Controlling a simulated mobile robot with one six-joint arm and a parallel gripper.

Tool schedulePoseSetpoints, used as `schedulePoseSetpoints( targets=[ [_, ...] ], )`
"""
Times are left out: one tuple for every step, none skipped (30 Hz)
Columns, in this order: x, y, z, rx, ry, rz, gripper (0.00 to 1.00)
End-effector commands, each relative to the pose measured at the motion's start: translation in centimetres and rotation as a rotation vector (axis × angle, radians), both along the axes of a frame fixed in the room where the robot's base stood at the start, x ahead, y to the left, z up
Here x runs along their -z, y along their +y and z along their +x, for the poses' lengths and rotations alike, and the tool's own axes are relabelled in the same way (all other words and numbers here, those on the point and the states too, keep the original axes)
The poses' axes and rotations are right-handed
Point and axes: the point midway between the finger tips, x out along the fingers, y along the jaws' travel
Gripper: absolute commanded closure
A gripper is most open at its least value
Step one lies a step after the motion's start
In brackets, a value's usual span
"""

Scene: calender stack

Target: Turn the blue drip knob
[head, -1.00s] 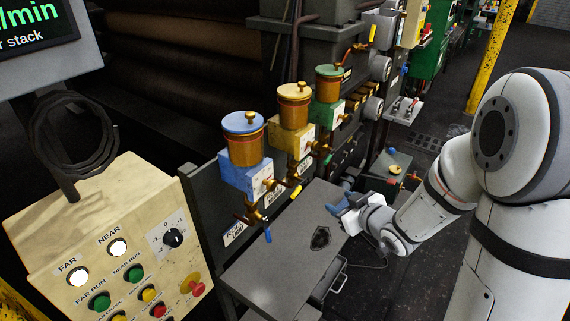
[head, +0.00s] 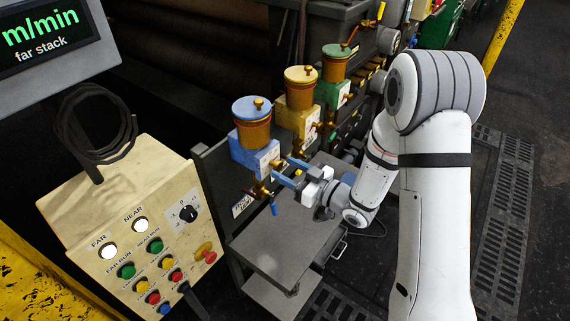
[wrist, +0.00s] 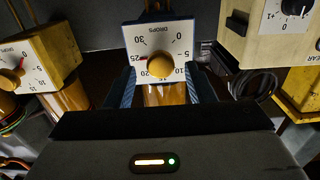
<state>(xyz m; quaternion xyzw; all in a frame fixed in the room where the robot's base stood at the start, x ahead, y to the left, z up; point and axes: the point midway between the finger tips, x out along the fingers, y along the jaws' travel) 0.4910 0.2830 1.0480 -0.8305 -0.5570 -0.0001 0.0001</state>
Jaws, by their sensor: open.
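The blue drip oiler (head: 248,153) has a blue body, a brass cup and a blue lid. Its white dial plate shows in the wrist view (wrist: 184,38), marked in drops with numbers from 0 to 30. The brass drip knob (wrist: 160,65) is round, at the dial's middle, with a red pointer toward 25. My gripper (head: 287,171) is open in front of the dial. In the wrist view its two blue fingers (wrist: 163,88) stand either side of the knob, apart from it in the picture. In the head view the fingers partly hide the knob.
A yellow oiler (head: 298,118) and a green oiler (head: 333,88) stand beyond the blue one. A blue-handled cock (head: 273,209) hangs below it. A grey table (head: 282,243) lies underneath. The beige button panel (head: 120,215) stands at left.

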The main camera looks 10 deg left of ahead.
Motion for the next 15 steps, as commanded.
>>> schedulePoseSetpoints(
  targets=[
    [-0.12,0.47,0.13,-0.002,0.000,0.000,0.51],
    [-0.10,0.64,0.22,-0.002,0.000,0.000,0.51],
    [-0.08,0.78,0.30,-0.001,0.000,0.000,0.51],
    [-0.06,0.86,0.34,0.000,0.000,0.000,0.51],
    [-0.04,0.92,0.38,0.000,0.000,0.000,0.51],
    [-0.01,0.96,0.40,0.001,0.000,0.000,0.51],
    [0.00,0.95,0.41,0.001,0.000,0.000,0.51],
    [0.01,0.95,0.41,0.001,0.000,0.000,0.51],
    [0.02,0.94,0.42,0.001,0.000,0.000,0.51],
    [0.02,0.93,0.41,0.002,0.000,0.000,0.51],
    [0.02,0.93,0.42,0.002,0.000,0.000,0.51],
    [0.02,0.92,0.42,0.002,0.000,0.000,0.52],
    [0.02,0.92,0.42,0.002,0.000,0.000,0.54],
    [0.02,0.91,0.43,0.002,0.000,-0.001,0.57],
    [0.02,0.91,0.43,0.002,0.000,-0.001,0.60]
  ],
)
